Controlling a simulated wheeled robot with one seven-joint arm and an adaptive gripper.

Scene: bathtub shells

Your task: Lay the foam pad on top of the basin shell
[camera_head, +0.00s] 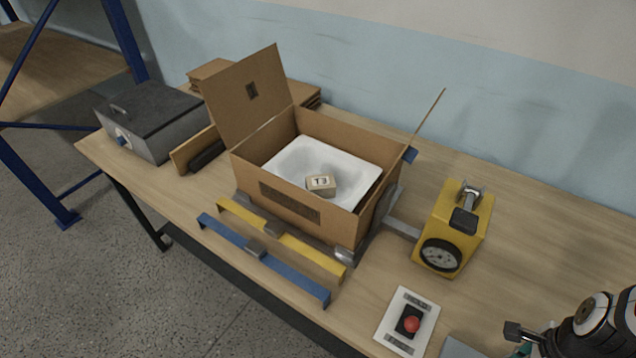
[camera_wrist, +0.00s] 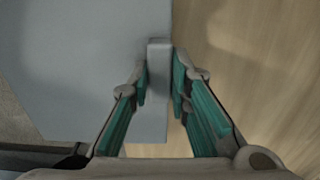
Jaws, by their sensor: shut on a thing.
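The white basin shell (camera_head: 300,160) lies inside an open cardboard box (camera_head: 290,212) on the table. A small beige block marked with a number (camera_head: 321,186) rests on it. My gripper (camera_wrist: 160,88) is shut on a narrow upright grey tab of the flat grey foam pad (camera_wrist: 85,60) in the wrist view. Most of the pad extends to the left of the fingers. In the head view my gripper (camera_head: 516,338) is at the lower right, partly cut off, and a grey corner of the pad (camera_head: 460,349) shows at the bottom edge.
The box flaps stand up at its left and right. A yellow gauge device (camera_head: 455,226) and a red-button panel (camera_head: 408,322) stand between the box and my gripper. Blue (camera_head: 262,262) and yellow bars lie before the box. A grey lidded case (camera_head: 150,118) stands left.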

